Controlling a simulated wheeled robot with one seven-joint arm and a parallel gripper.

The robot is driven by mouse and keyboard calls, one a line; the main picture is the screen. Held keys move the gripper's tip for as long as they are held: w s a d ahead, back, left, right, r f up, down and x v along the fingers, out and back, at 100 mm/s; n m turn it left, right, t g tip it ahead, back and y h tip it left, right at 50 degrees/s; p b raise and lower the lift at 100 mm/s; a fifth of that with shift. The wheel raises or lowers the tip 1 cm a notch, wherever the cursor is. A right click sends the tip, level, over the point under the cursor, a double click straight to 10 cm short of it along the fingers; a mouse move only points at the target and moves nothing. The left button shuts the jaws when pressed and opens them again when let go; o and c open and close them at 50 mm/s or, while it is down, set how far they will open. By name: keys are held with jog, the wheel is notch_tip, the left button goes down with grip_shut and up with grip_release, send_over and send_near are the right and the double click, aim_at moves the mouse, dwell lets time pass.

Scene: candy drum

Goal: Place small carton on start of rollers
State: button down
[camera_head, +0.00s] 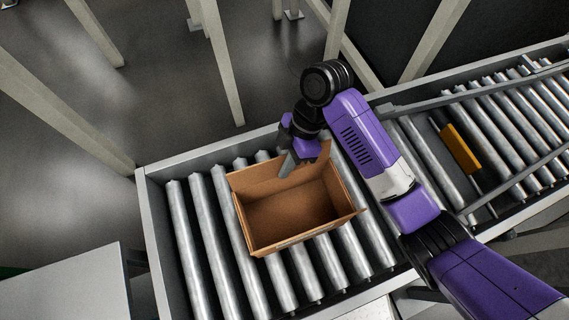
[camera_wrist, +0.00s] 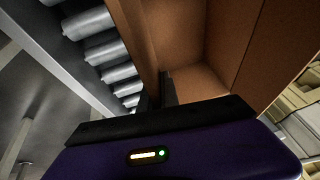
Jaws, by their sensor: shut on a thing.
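The small carton (camera_head: 290,212) is an open-topped, empty brown cardboard box. It is at the left part of the roller conveyor, over the rollers (camera_head: 207,240), and looks about level. I cannot tell whether its bottom touches them. My gripper (camera_head: 290,165) is at the carton's far wall, shut on that wall from above. In the wrist view the carton (camera_wrist: 225,45) fills the upper middle and right, with a dark finger (camera_wrist: 167,88) against the inside of its wall. The other finger is mostly hidden.
A metal side rail (camera_head: 155,240) closes the left end of the conveyor, with bare rollers between it and the carton. An orange block (camera_head: 460,149) is on the right-hand section beyond my arm. Pale posts (camera_head: 222,65) stand behind the conveyor. A grey panel (camera_head: 70,290) is at lower left.

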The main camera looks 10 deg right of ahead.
jog(key=shift+f, duration=0.1)
jog(key=c, duration=1.6)
grip_release()
jog(key=p+v, duration=0.1)
jog(key=v, duration=1.1)
